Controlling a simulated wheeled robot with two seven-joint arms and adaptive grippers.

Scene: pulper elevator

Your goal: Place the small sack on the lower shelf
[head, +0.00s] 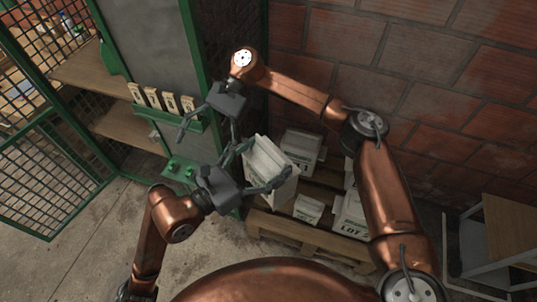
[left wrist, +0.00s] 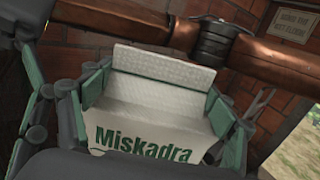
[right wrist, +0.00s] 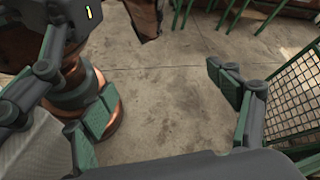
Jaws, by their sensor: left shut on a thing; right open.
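A white paper sack (head: 266,160) is held over the pallet. In the left wrist view the sack (left wrist: 150,100) shows green "Miskadra" lettering. My left gripper (head: 268,158) is shut on it, with a green-padded finger at each side. My right gripper (head: 210,137) is open and empty, to the left of the sack and in front of the grey panel. The right wrist view shows its fingers (right wrist: 160,105) apart above bare floor. The wooden lower shelf (head: 125,130) lies behind the green frame at the left, below an upper shelf (head: 90,68).
Other pale sacks (head: 302,145) lie on a wooden pallet (head: 290,232) by the brick wall. A green mesh door (head: 45,185) stands open at the left. Concrete floor is clear at lower left.

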